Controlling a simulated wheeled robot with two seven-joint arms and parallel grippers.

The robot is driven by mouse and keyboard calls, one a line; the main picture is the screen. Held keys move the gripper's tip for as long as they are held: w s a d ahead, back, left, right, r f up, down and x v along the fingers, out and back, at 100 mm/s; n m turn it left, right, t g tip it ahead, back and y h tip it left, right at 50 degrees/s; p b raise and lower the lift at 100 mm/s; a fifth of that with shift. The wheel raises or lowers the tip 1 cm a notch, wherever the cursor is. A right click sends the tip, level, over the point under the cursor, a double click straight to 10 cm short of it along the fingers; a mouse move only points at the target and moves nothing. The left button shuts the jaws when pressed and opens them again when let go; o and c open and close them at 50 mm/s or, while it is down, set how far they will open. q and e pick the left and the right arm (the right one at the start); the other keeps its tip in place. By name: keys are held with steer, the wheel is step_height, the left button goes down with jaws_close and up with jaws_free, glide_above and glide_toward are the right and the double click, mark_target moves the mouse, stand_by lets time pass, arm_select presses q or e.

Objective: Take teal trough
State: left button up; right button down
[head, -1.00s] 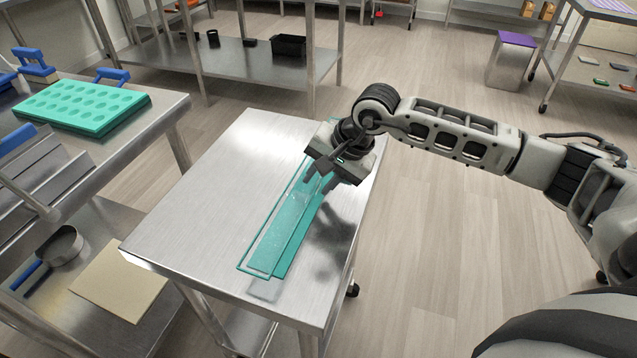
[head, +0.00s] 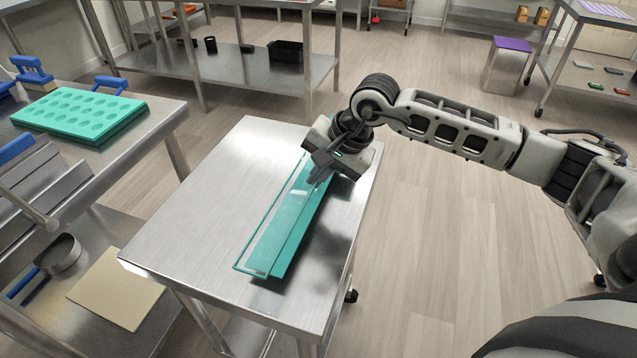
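The teal trough (head: 287,240) is long and narrow and lies lengthwise on the steel cart top (head: 205,220). A thin teal rim outline runs along its left side. My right gripper (head: 318,178) points down at the trough's far end. Its fingers are close together and appear shut on the trough there; the exact contact is hidden by the gripper body. The trough looks to be at or very near the cart top, with a dark shadow along its right side. My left gripper is not in view.
A steel table at the left holds a teal mould (head: 80,116) with round cavities. Its lower shelf holds a metal pan (head: 62,254) and a beige board (head: 116,289). A shelf with a black bin (head: 286,51) stands behind. The cart top's left half is clear.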

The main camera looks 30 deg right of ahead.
steer(key=s+d+r+b, duration=0.3)
steer(key=s+r, duration=0.7)
steer(key=s, duration=0.3)
steer(key=shift+s+d+r, duration=0.25)
steer(key=shift+d+r, duration=0.05)
steer(key=shift+r, duration=0.05)
stand_by(1.3)
